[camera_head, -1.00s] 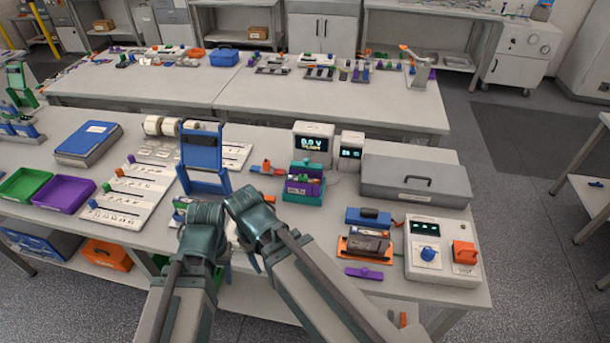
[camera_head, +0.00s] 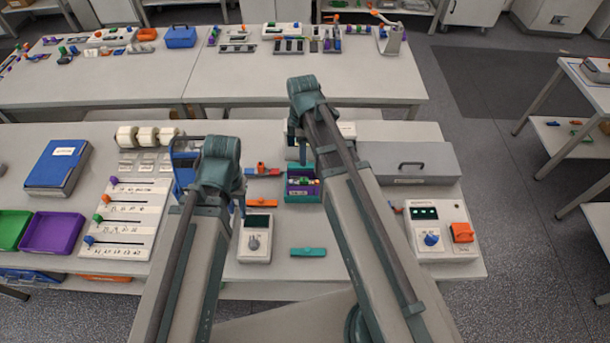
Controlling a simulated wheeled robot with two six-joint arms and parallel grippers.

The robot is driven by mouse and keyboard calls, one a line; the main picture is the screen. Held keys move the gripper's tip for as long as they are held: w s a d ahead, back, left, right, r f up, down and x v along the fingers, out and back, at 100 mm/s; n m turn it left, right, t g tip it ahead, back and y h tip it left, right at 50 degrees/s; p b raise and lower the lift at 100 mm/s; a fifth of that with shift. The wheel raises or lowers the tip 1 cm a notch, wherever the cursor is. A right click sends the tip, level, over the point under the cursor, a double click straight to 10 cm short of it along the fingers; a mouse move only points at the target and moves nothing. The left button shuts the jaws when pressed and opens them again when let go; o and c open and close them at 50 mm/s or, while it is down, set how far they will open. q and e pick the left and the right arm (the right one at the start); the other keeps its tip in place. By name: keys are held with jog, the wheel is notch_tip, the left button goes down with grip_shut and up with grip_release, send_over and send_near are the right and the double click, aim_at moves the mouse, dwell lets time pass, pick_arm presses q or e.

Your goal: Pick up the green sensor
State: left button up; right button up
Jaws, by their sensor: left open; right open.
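My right gripper (camera_head: 297,148) is open and hangs just above the back edge of a teal box (camera_head: 304,197). The box holds several small purple, green and red pieces (camera_head: 302,181). Which of them is the green sensor is too small to tell. My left gripper (camera_head: 238,203) is open at the middle of the bench, left of the teal box. Its wrist hides much of its fingers and part of a blue stand (camera_head: 183,175). A flat teal bar (camera_head: 308,252) lies in front of the box.
A grey case (camera_head: 410,160) and a cycler unit (camera_head: 437,240) stand to the right. A small meter (camera_head: 255,240) stands between my arms. A white slotted board (camera_head: 130,225), purple tray (camera_head: 52,234) and blue binder (camera_head: 58,168) are at left. Bare bench shows near the teal bar.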

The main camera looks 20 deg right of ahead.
pick_arm(q)
notch_tip(320, 180, down, 9)
jog(key=b, duration=0.8)
jog(key=shift+r, duration=0.2)
pick_arm(e)
send_over(303, 179)
jog(key=shift+s+f, duration=0.1)
jog(key=shift+f, duration=4.2)
pick_arm(q)
jog(key=shift+f+b, duration=0.15)
jog(key=shift+b, duration=0.15)
pick_arm(e)
jog(key=shift+f, duration=0.1)
pick_arm(q)
notch_tip(303, 179, down, 5)
jog(key=b, duration=0.5)
pick_arm(e)
notch_tip(303, 179, down, 5)
jog(key=shift+f, duration=0.1)
grip_shut()
